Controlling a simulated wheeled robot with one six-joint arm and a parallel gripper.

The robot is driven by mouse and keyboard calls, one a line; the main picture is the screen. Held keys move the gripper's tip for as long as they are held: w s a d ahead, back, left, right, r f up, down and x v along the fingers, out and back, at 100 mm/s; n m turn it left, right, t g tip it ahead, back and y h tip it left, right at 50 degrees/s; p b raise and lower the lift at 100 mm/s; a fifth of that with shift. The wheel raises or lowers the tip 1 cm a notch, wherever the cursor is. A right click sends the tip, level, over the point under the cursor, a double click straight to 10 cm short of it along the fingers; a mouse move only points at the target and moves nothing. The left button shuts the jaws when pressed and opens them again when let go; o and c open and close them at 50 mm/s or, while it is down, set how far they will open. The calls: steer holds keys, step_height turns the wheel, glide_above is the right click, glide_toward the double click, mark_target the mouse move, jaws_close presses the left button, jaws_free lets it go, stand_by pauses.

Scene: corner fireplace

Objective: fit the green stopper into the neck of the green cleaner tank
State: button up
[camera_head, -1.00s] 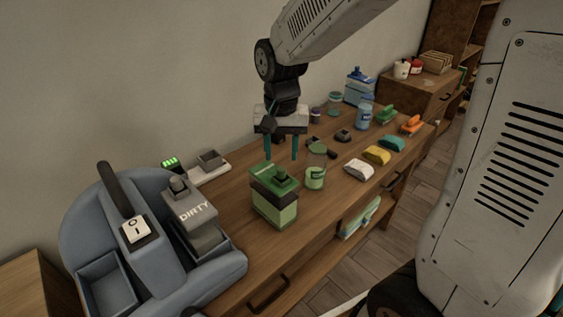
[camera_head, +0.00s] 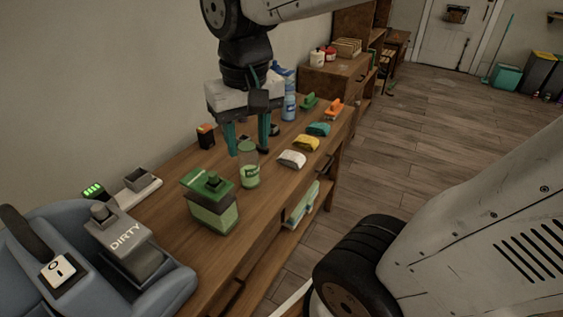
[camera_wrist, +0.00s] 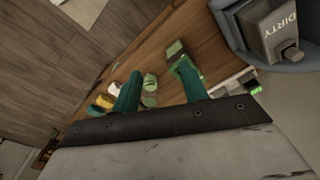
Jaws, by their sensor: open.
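The green cleaner tank (camera_head: 216,217) stands upright on the wooden workbench, with a dark band and a green top. A dark green knob (camera_head: 211,179) rises from its top; I cannot tell whether this is the bare neck or the stopper in it. No separate green stopper can be made out for certain. My gripper (camera_head: 248,151) is open and points down, with its teal fingers apart and nothing seen held. It is up and right of the tank in the head view, near a glass jar. The tank also shows beyond the fingers in the wrist view (camera_wrist: 176,52).
The glass jar of green liquid (camera_head: 250,177) stands right of the tank. White (camera_head: 291,159), yellow (camera_head: 306,144) and teal (camera_head: 318,129) cloths lie along the front edge. The blue machine with the grey DIRTY tank (camera_head: 125,241) is at left. Blue bottles stand behind my gripper.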

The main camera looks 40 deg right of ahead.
steer(key=s+f+n, duration=0.1)
steer(key=s+n, duration=0.1)
steer(key=s, duration=0.6)
steer(key=shift+s+d+f, duration=0.25)
steer(key=shift+d+f, duration=0.1)
steer(key=shift+d, duration=0.1)
